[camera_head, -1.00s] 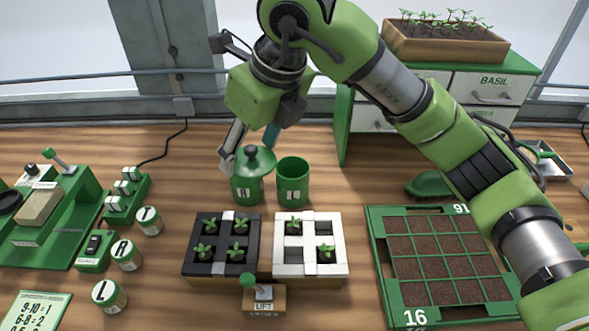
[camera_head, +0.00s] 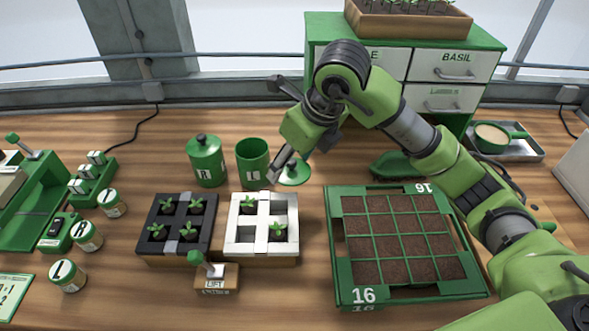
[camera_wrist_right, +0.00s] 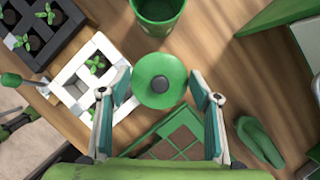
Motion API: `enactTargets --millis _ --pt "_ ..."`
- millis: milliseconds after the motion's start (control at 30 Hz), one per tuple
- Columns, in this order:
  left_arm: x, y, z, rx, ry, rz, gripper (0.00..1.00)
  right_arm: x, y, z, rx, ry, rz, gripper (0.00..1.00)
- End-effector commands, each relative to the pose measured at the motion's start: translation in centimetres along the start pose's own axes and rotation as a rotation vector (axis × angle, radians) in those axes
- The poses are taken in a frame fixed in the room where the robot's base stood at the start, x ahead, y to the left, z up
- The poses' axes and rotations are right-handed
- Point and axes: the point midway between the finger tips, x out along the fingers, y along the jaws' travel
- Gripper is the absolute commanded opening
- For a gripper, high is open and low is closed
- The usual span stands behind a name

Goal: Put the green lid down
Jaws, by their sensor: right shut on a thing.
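The green lid (camera_head: 296,175), a round disc with a dark knob, is low over or on the wood right of the open green pot marked L (camera_head: 252,165). I cannot tell whether it touches the table. My right gripper (camera_head: 287,169) is shut on it; in the right wrist view the lid (camera_wrist_right: 152,93) sits between the two fingers, at its rim. The green pot marked R (camera_head: 206,165) stands left of pot L with a knobbed lid on. My left gripper is not in view.
The white seedling block (camera_head: 262,248) is in front of pot L, the black one (camera_head: 150,245) left of it. The soil tray (camera_head: 338,262) is close in front of the lid.

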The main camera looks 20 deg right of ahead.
Motion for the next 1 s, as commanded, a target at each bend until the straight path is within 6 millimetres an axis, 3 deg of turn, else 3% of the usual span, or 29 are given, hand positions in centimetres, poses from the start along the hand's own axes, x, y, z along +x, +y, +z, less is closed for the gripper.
enactTargets --millis 100,300,567,733,1000 --pt "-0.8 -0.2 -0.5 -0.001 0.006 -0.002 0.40 2.1 -2.1 0.7 0.005 0.006 0.003 0.43" --pt "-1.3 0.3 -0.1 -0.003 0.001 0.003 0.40 5.6 -4.2 0.9 0.001 0.002 0.001 0.43" --pt "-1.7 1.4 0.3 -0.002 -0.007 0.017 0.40 7.8 -5.5 1.0 0.001 0.002 0.001 0.43" --pt "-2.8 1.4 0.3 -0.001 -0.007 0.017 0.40 9.9 -5.4 0.1 -0.001 0.002 0.004 0.43" --pt "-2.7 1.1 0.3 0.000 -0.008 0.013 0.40 10.5 -5.5 -0.1 -0.001 -0.002 0.001 0.43"
